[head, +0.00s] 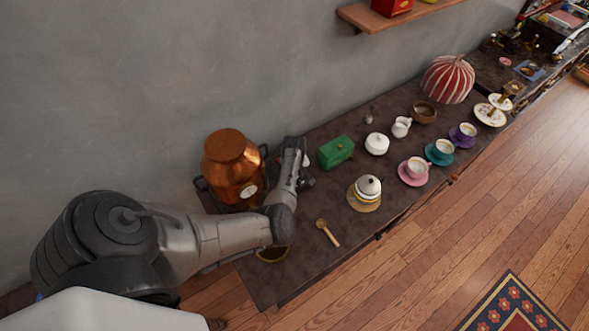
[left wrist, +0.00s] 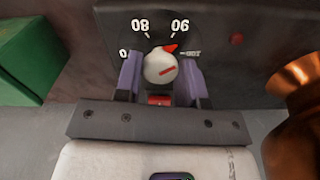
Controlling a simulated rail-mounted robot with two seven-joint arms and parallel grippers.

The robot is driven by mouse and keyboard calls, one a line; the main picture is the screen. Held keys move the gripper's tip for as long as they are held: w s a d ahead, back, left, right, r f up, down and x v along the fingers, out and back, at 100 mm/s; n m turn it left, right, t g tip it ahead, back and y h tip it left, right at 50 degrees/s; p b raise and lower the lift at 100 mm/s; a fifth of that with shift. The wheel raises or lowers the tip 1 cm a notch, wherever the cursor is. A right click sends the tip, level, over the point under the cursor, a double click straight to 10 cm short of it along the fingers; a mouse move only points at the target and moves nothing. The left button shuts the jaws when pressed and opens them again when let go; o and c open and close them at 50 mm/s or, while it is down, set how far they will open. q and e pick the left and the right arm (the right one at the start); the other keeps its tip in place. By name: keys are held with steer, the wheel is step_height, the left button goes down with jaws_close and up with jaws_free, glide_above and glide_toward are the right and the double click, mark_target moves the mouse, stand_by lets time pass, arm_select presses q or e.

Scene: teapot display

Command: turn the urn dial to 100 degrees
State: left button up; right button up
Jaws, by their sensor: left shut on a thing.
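The copper urn (head: 230,170) stands at the left end of the dark counter, and its copper side (left wrist: 293,110) shows at the right of the left wrist view. A dark panel (left wrist: 215,25) fills the top of that view. It carries a round pale dial knob (left wrist: 160,68) with a red pointer. The pointer slants up and right, near the mark at the upper right. The printed numbers appear rotated and are hard to read. My left gripper (left wrist: 160,80) is shut on the knob, with one purple finger at each side. In the head view my arm hides the dial.
A green box (head: 336,151) stands close to the right of my left gripper. Cups on saucers (head: 413,173) stand farther right. The wall is close behind.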

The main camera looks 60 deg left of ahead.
arm_select(q)
steer(key=m+p, duration=0.2)
steer(key=m, duration=0.1)
steer(key=shift+r+m, duration=0.15)
steer(key=shift+m, duration=0.15)
steer(key=shift+m+p, duration=0.95)
steer(key=shift+m, duration=0.65)
steer(key=o, duration=0.9)
steer(key=shift+r+p, duration=1.7)
steer(key=shift+r, duration=5.05)
